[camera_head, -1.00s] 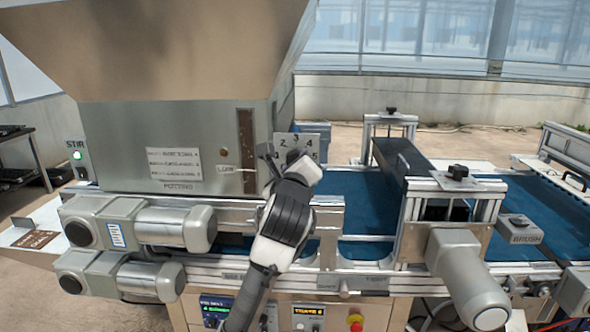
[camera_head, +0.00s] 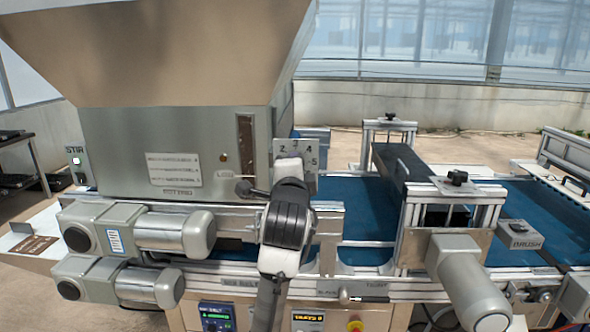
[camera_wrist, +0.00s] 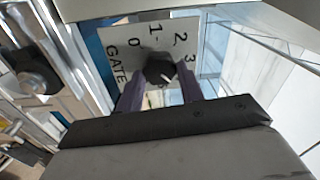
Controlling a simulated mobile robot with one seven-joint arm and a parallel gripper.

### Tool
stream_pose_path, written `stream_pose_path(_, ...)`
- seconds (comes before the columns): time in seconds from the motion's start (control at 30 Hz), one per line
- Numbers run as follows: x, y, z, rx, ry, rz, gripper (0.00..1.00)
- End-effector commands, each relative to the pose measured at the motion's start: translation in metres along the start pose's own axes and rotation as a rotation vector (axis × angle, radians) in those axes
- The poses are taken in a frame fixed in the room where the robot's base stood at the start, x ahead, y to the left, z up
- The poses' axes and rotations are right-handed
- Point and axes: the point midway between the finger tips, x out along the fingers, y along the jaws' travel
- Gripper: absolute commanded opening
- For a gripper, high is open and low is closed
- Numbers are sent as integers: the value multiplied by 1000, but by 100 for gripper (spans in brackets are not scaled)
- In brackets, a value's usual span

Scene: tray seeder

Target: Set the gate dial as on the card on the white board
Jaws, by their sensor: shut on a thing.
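The gate dial's pale plate (camera_head: 309,150) stands upright at the right side of the hopper body, with the numerals 2 to 5 partly showing. In the wrist view the same plate (camera_wrist: 115,68) shows GATE and the numerals 0 to 3. The dark dial knob (camera_wrist: 158,69) sits at its centre with a short white mark towards the lower right. The numeral it points at is hidden. My gripper (camera_wrist: 160,88) is shut on the knob, one finger on each side. In the head view my gripper (camera_head: 290,158) covers the knob and the plate's lower part.
A white card (camera_head: 173,169) on the hopper front has several lines too small to read. Grey motors (camera_head: 175,230) stick out at lower left. The blue belt (camera_head: 368,200) and the brush unit (camera_head: 455,210) lie to the right. The STIR lamp (camera_head: 76,160) is at left.

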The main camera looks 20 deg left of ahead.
Motion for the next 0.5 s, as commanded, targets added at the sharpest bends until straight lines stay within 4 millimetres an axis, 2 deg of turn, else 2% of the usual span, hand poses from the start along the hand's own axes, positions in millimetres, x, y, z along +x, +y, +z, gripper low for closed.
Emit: stream_pose_path(0.5,0,-1,0,-488,-1,3,15)
